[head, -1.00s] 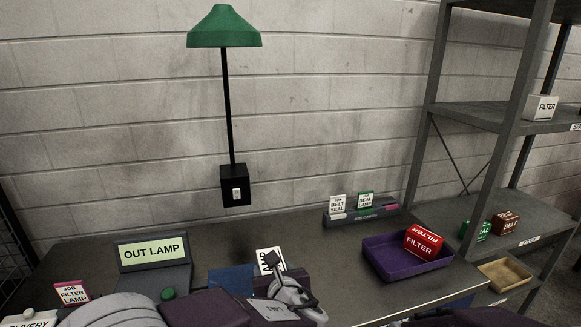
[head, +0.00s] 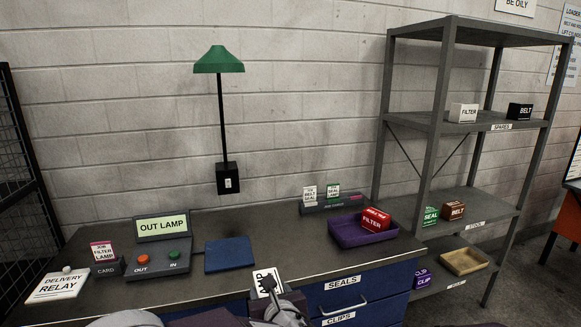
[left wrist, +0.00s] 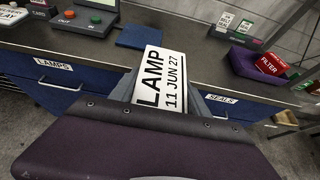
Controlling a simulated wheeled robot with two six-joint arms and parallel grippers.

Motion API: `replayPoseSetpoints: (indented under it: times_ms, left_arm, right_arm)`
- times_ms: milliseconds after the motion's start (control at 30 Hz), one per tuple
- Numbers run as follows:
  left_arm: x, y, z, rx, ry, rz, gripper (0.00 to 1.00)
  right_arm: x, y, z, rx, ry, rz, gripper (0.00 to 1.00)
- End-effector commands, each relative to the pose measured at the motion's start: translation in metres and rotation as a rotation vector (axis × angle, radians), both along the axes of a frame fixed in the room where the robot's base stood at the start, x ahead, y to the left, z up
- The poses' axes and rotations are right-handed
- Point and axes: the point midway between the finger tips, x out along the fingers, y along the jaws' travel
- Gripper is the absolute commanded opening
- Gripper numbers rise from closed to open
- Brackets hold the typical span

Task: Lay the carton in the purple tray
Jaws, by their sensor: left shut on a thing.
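A white carton marked LAMP, 11 JUN 27 (left wrist: 162,82), is held in my left gripper (head: 279,302). It also shows in the head view (head: 266,281), partly hidden by the gripper. The gripper is shut on it, in front of the bench's front edge. The purple tray (head: 341,238) lies on the right part of the bench, to the right of the carton and apart from it. A red FILTER carton (head: 376,219) is tilted at the tray's right end. The tray (left wrist: 241,64) also shows at upper right in the left wrist view. My right gripper is not in view.
A control box with an OUT LAMP screen (head: 161,227) stands on the left of the bench. A blue mat (head: 229,255) lies mid-bench. A small card rack (head: 333,205) stands behind the tray. A grey shelf unit (head: 437,110) is at right. Bench room between mat and tray is clear.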

Motion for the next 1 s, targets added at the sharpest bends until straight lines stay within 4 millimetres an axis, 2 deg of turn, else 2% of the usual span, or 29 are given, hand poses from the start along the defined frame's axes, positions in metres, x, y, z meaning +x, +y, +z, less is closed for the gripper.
replayPoseSetpoints:
  times_ms: [367,567,700,833,900,1000]
  left_arm:
    - [-0.015,0.014,-0.074,0.01,0.007,0.009,0.08]
    - [-0.039,0.043,-0.129,0.013,0.009,0.089,0.08]
    - [-0.066,0.077,-0.164,0.013,0.007,0.213,0.08]
    - [-0.092,0.111,-0.183,0.004,0.0,0.363,0.08]
    - [-0.101,0.125,-0.185,-0.001,-0.003,0.448,0.08]
    - [-0.105,0.134,-0.18,-0.009,-0.005,0.532,0.08]
  right_arm:
    - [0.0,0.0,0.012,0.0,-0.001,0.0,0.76]
    - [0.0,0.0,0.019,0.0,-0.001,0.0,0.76]
    - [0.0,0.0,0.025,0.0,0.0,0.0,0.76]
    - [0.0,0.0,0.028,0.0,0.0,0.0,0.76]
    - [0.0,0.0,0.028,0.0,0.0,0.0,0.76]
    - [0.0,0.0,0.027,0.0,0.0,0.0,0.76]
